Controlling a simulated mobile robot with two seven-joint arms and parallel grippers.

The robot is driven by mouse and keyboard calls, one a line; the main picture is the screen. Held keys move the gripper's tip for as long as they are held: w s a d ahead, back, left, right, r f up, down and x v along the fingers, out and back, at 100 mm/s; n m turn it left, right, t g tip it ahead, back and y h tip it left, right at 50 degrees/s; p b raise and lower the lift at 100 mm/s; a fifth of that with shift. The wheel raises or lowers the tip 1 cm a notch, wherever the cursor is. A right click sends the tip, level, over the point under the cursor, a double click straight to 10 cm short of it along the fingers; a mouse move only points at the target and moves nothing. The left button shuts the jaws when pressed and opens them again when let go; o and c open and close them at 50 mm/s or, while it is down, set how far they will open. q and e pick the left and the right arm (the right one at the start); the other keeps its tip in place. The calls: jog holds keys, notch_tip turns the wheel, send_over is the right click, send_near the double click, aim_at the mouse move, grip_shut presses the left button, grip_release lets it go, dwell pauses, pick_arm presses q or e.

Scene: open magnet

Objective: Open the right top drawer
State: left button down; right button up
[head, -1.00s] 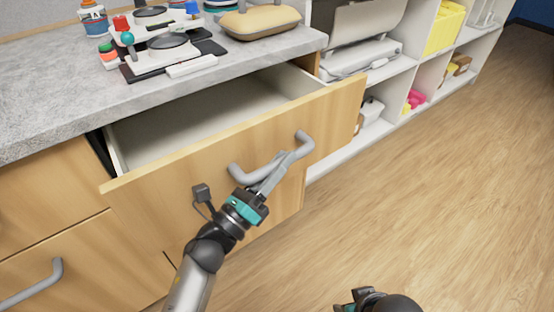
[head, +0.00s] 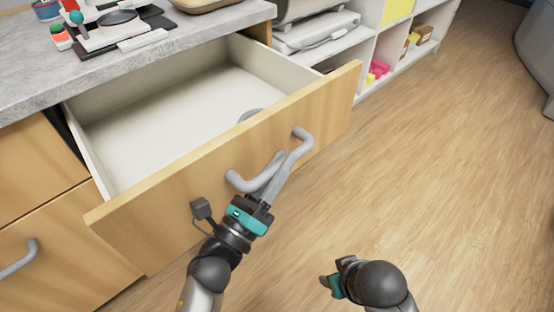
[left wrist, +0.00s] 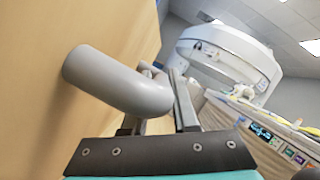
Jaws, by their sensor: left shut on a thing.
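The right top drawer (head: 165,200) has a light wood front and stands well out from the cabinet, with its white inside (head: 150,112) in view. A grey object (head: 250,115) shows in part behind its front panel. My left gripper (head: 274,172) is shut on the grey drawer handle (head: 298,150). In the left wrist view the handle (left wrist: 115,80) runs from the wood front to the fingers (left wrist: 160,100). My right gripper (head: 335,283) is low in the head view, apart from the drawer, and its fingers are too unclear to judge.
A grey countertop (head: 60,75) above the drawer holds a white device (head: 120,22). Another drawer handle (head: 18,258) is at lower left. White shelves (head: 375,55) with bins stand at the back. The wood floor (head: 450,170) at right is clear.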

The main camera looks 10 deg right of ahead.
pick_arm(q)
jog(key=c, duration=0.8)
grip_release()
jog(key=shift+o, duration=0.6)
pick_arm(e)
jog(key=shift+s+f, duration=0.1)
jog(key=shift+s, duration=0.1)
jog(key=shift+d, duration=0.1)
pick_arm(q)
jog(key=shift+a, duration=0.1)
jog(key=shift+s+a+f, duration=0.2)
jog(key=shift+s, duration=0.15)
jog(key=p+v, duration=0.1)
jog(key=v, duration=1.3)
pick_arm(e)
notch_tip(320, 180, down, 2)
jog(key=shift+s+f+g, duration=0.15)
jog(key=shift+g, duration=0.15)
